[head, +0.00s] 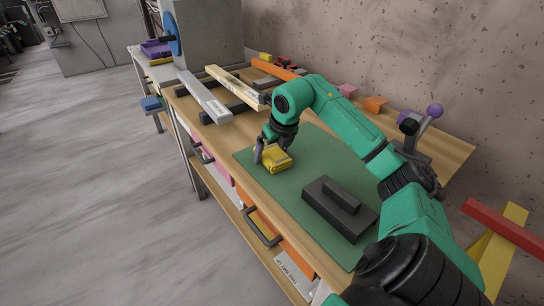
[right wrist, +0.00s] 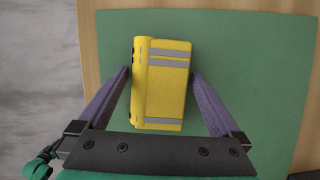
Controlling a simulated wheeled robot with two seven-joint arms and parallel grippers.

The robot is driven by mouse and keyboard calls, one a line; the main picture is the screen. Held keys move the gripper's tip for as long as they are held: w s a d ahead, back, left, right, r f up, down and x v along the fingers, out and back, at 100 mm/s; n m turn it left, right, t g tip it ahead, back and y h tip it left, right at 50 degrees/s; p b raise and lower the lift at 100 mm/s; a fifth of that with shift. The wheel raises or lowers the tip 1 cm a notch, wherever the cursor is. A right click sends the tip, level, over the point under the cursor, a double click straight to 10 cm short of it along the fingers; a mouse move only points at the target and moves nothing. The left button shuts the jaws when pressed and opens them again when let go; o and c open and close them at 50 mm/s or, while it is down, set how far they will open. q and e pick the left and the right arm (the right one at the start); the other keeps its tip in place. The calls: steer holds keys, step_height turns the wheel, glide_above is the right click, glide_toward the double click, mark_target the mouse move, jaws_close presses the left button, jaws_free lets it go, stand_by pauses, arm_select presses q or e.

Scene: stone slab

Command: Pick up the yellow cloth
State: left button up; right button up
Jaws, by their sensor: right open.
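The yellow cloth (head: 276,158) is a folded bundle lying on a green mat (head: 310,170) on the workbench. In the right wrist view the cloth (right wrist: 162,85) shows grey stripes and a rolled left edge. My right gripper (head: 268,152) is right at the cloth in the head view. In the right wrist view its two purple fingers (right wrist: 160,75) are spread, one on each side of the cloth, with a narrow gap beside it. My left gripper is in neither view.
A dark grey block (head: 340,208) with a raised top lies on the mat nearer to me. A grey bar (head: 204,97) and a wooden strip (head: 233,83) lie at the bench's far end. Small coloured blocks line the wall side. Drawers with handles (head: 262,228) are under the front edge.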

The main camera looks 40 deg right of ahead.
mark_target(272, 152)
steer(key=c, duration=1.2)
step_height(272, 152, up, 20)
steer(key=p, duration=0.6)
steer(key=shift+r, duration=0.1)
